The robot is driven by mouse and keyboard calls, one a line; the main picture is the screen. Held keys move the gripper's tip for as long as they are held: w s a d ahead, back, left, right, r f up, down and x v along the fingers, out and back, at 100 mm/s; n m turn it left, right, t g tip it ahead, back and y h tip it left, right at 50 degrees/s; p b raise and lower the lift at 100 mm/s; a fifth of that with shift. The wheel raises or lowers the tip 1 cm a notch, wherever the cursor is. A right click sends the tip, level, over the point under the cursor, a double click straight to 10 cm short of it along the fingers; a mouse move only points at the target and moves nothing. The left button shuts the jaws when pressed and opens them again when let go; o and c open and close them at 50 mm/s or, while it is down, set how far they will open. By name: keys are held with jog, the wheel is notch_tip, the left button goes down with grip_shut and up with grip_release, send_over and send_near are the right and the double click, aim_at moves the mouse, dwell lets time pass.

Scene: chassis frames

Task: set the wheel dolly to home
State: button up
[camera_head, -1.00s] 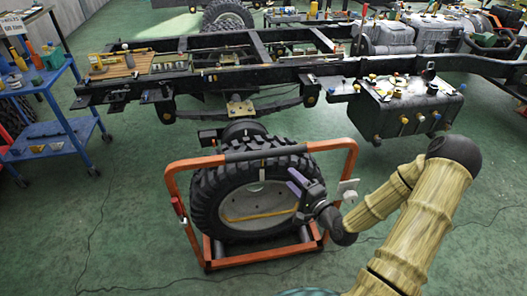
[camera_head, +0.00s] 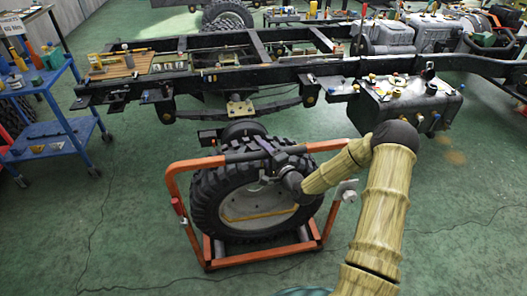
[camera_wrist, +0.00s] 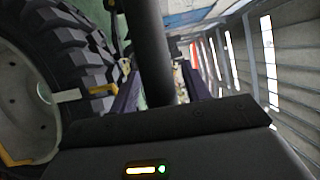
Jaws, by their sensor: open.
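The wheel dolly (camera_head: 178,225) is an orange tube frame on the green floor, with a black-sleeved top bar (camera_head: 318,147). A large black tyre with a grey rim (camera_head: 207,205) stands upright in it. My gripper (camera_head: 268,152) is at the top bar, in front of the tyre's upper part. In the wrist view, the dark bar (camera_wrist: 150,45) runs between the two open purple fingers (camera_wrist: 160,88), and the tyre (camera_wrist: 75,45) is at the left. I cannot tell whether the fingers touch the bar.
A long black vehicle chassis (camera_head: 200,84) stands just behind the dolly, with a hub end (camera_head: 240,130) close behind the tyre. A blue tool cart (camera_head: 62,135) is at the left. The floor in front and to the left is clear.

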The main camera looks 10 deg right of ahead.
jog(key=shift+w+a, duration=0.2)
jog(key=shift+w, duration=0.15)
grip_shut()
